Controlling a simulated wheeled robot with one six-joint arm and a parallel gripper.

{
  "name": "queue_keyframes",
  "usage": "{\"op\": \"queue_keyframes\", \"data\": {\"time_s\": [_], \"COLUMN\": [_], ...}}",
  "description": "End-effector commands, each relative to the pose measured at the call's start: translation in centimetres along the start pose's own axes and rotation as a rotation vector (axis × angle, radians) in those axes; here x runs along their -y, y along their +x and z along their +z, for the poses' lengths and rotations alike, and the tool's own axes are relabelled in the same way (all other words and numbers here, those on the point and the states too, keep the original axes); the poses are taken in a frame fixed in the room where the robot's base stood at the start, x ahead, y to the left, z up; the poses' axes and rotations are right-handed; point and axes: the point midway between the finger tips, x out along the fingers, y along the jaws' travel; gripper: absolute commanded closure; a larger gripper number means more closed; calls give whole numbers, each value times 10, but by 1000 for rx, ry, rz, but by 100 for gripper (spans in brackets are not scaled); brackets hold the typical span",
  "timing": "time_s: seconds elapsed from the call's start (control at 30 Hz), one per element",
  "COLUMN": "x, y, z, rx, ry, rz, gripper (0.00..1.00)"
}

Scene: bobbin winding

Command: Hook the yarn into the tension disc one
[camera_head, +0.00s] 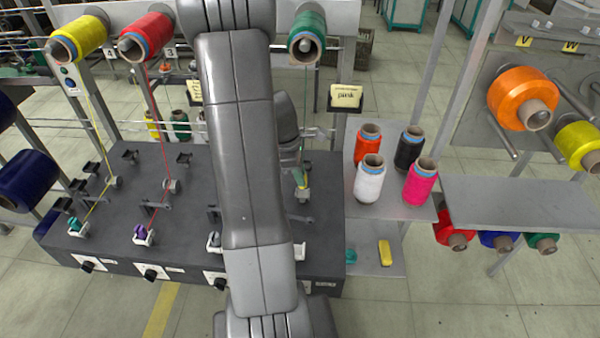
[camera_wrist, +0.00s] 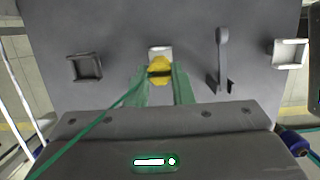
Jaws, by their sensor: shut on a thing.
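My gripper (camera_head: 302,185) is low over the dark winding machine deck (camera_head: 85,205) at its right end, partly hidden behind my arm. In the wrist view my gripper (camera_wrist: 160,72) is shut on the green yarn (camera_wrist: 88,133), which runs from its tips to the lower left. The green bobbin (camera_head: 307,38) hangs on the top rail above. A pale metal piece (camera_wrist: 160,51) shows just beyond the yellow tips. It may be the tension disc, but the tips cover part of it, and I cannot tell whether the yarn touches it.
In the wrist view, a square bracket (camera_wrist: 85,67) stands left, another (camera_wrist: 288,53) right, and an upright lever (camera_wrist: 222,60) closer right. Yellow (camera_head: 80,38) and red bobbins (camera_head: 147,36) feed threaded stations at left. A side shelf (camera_head: 360,207) holds several cones.

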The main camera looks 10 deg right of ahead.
Motion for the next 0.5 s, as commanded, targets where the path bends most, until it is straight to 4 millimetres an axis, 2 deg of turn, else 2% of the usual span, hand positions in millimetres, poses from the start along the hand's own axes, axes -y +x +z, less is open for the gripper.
{"op": "queue_keyframes", "data": {"time_s": [0.5], "x": [0], "y": [16], "z": [-4], "rx": [0], "ry": [0], "rz": [-1], "gripper": [98]}}
